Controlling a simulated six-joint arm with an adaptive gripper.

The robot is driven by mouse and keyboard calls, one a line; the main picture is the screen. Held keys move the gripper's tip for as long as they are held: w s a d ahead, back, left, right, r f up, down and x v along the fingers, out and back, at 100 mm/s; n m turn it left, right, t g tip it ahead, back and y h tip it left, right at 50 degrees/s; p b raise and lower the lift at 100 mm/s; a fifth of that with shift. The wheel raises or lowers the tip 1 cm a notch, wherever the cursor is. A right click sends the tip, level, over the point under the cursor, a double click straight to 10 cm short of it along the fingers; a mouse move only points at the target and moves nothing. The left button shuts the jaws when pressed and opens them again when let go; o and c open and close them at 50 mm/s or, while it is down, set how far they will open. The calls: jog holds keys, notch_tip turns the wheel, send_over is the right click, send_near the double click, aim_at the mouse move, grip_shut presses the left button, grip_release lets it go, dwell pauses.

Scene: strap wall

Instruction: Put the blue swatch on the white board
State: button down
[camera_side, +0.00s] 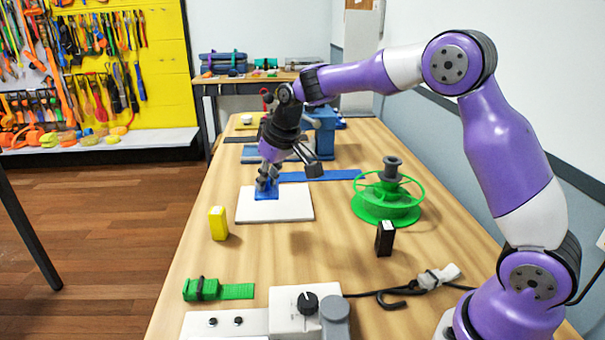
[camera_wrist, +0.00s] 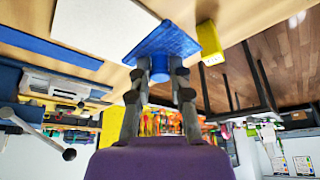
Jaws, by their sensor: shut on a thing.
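The blue swatch (camera_side: 266,193) is a small flat blue square with a round blue knob that shows in the wrist view (camera_wrist: 163,42). My gripper (camera_side: 267,182) points down and is shut on the swatch's knob; its fingers show in the wrist view (camera_wrist: 160,76). The white board (camera_side: 285,207) lies flat on the wooden table. In the side view the swatch appears over the board's back left part. In the wrist view it overlaps the corner of the white board (camera_wrist: 95,22). I cannot tell whether the swatch touches the board.
A long blue strip (camera_side: 320,176) lies behind the board. A yellow block (camera_side: 217,223) stands to its front left. A green reel (camera_side: 388,203) and black block (camera_side: 385,239) stand right. A green strap (camera_side: 235,291) and control box (camera_side: 300,310) are in front.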

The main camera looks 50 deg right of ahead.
send_over(284, 206)
jog(key=s, duration=0.2)
jog(key=f, duration=0.5)
jog(key=shift+w+a+f, duration=0.1)
jog(key=shift+w+f, duration=0.05)
jog(key=shift+w, duration=0.1)
jog(key=shift+f, duration=2.1)
jog(key=shift+f, duration=0.2)
jog(key=c, duration=0.8)
grip_release()
jog(key=shift+r, duration=0.1)
